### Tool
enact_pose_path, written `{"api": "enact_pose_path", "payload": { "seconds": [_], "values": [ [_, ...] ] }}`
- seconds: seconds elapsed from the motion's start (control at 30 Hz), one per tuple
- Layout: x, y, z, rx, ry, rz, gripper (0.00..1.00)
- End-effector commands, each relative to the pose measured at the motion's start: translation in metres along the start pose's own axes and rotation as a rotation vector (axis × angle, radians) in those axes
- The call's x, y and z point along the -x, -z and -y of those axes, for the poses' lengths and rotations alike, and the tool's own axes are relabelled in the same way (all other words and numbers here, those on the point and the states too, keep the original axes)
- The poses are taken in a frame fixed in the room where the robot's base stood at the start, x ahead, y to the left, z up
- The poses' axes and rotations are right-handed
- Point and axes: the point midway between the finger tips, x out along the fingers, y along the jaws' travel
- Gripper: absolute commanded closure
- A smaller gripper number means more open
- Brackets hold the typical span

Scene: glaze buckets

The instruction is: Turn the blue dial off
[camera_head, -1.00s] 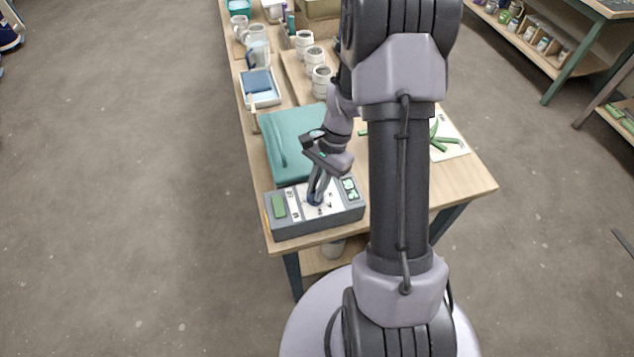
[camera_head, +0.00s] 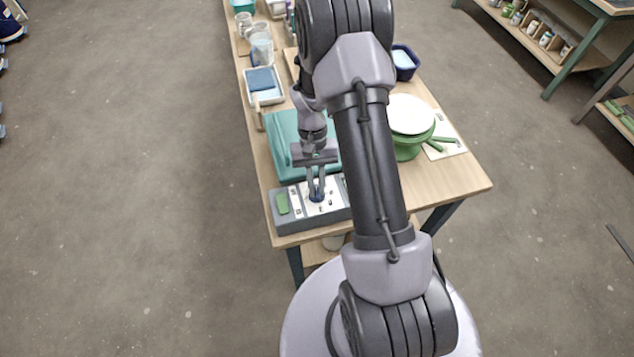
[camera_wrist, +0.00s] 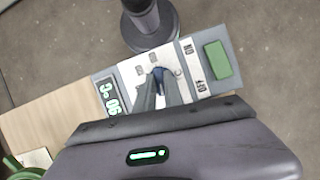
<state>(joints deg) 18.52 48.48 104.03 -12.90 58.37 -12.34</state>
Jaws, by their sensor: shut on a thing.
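The grey control box (camera_head: 283,222) sits at the near left corner of the table, with a white panel and a green block (camera_head: 282,204) at its left end. The blue dial (camera_head: 317,197) is on the panel, between my fingertips and partly hidden by them. My gripper (camera_head: 316,192) points down and is shut on the dial. In the wrist view the dial (camera_wrist: 160,74) shows between the fingertips of my gripper (camera_wrist: 161,82). The box (camera_wrist: 226,47) there carries "ON" and "OFF" labels beside the green block (camera_wrist: 217,59), and a green-lit display (camera_wrist: 110,96).
A blue-and-white tray (camera_head: 264,98) and jars are farther back. My arm hides the table's middle.

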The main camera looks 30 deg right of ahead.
Motion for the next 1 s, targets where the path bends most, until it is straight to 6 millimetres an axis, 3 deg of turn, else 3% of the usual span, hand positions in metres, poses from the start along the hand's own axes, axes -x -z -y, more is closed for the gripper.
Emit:
{"api": "enact_pose_path", "payload": {
  "seconds": [0.33,0.9,0.93,1.0],
  "values": [
    [0.0010,0.0002,0.0010,0.120,-0.049,-0.002,1.00],
    [0.0006,0.0006,0.0008,0.144,-0.059,-0.003,1.00],
    [0.0006,0.0006,0.0008,0.144,-0.059,-0.003,0.81],
    [0.0005,0.0005,0.0008,0.143,-0.059,-0.002,0.68]
  ]
}}
